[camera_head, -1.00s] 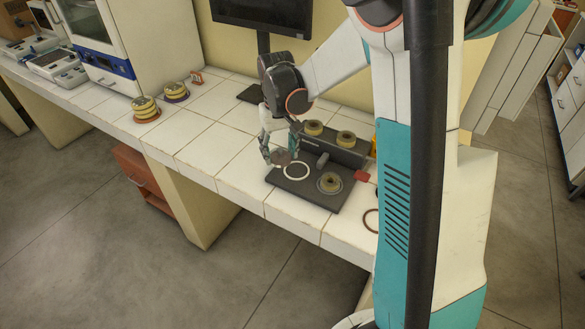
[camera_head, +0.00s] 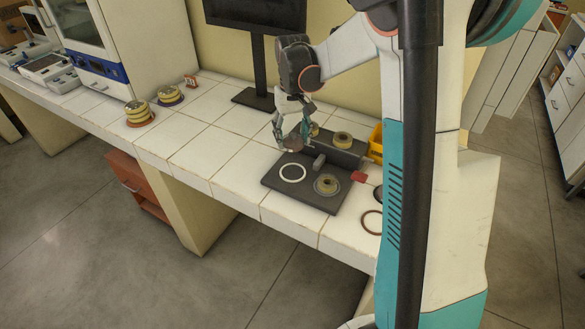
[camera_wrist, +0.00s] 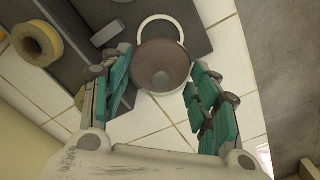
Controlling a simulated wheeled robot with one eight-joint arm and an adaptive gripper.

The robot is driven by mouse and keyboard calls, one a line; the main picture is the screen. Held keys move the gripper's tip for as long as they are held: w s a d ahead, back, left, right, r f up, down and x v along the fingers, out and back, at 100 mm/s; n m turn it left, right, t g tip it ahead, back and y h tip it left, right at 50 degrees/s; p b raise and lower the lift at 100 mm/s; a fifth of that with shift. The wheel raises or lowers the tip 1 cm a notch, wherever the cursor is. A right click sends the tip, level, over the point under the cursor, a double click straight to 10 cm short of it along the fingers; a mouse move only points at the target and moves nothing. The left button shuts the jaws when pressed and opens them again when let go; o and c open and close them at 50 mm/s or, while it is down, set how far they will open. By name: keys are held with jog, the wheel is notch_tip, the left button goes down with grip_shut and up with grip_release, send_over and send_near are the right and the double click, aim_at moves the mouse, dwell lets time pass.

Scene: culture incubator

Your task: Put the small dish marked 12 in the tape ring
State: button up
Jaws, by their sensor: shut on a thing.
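My gripper (camera_head: 291,140) is shut on a small round brown dish (camera_wrist: 162,62), held between its teal fingers in the wrist view. No number on the dish can be read. In the head view the dish (camera_head: 296,144) is above the bench, just behind the dark board. The tape ring, a white ring (camera_head: 293,173), lies flat on the left part of the dark board (camera_head: 314,202). In the wrist view the dish hides the near part of the white ring (camera_wrist: 152,18).
Another roll (camera_head: 343,139) stands on the raised dark block behind. A red piece (camera_head: 358,177) and a yellow bin (camera_head: 376,142) are to the right.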

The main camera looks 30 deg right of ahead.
aim_at(293, 172)
notch_tip(293, 172, down, 11)
jog(key=b, duration=0.3)
jog(key=shift+f, duration=0.2)
jog(key=shift+f, duration=0.15)
jog(key=o, duration=1.1)
jog(key=shift+c, duration=0.2)
